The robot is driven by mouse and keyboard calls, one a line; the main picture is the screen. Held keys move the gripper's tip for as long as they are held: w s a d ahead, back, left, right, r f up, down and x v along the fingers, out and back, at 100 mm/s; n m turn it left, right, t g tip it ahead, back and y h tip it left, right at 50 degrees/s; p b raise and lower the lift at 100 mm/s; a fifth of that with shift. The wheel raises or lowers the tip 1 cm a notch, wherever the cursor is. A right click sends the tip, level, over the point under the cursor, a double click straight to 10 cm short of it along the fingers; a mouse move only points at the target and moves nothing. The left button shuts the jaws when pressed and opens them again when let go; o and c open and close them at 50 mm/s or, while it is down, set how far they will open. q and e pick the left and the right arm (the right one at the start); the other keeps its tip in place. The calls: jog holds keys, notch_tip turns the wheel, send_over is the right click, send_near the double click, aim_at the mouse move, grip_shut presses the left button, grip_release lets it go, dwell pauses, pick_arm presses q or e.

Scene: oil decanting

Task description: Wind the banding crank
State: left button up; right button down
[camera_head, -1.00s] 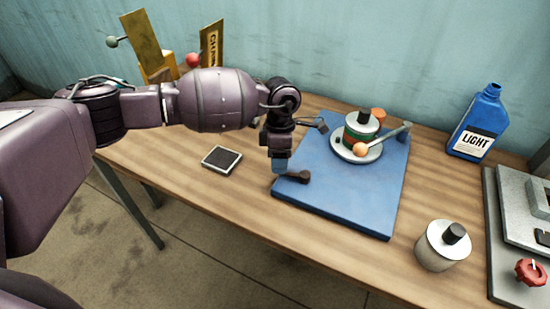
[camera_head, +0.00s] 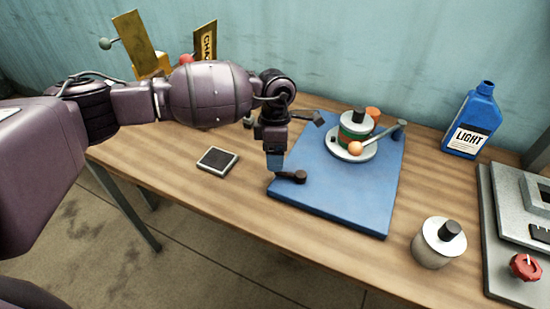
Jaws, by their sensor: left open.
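My left gripper (camera_head: 307,147) is open and empty, over the board's left side. Its two dark fingertips are spread wide, one towards the back and one towards the front. It is left of the knob and apart from it. My right gripper is out of view.
A blue "LIGHT" bottle (camera_head: 472,122) stands at the back right. A pale black-topped canister (camera_head: 437,243) is at the front right, beside a grey fixture with a red knob (camera_head: 526,267). A dark square pad (camera_head: 218,159) lies left. The board's front part is clear.

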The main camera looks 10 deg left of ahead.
pick_arm(q)
notch_tip(320, 180, up, 9)
jog(key=w, duration=0.1)
jog(key=shift+w+a, duration=0.2)
jog(key=shift+w, duration=0.15)
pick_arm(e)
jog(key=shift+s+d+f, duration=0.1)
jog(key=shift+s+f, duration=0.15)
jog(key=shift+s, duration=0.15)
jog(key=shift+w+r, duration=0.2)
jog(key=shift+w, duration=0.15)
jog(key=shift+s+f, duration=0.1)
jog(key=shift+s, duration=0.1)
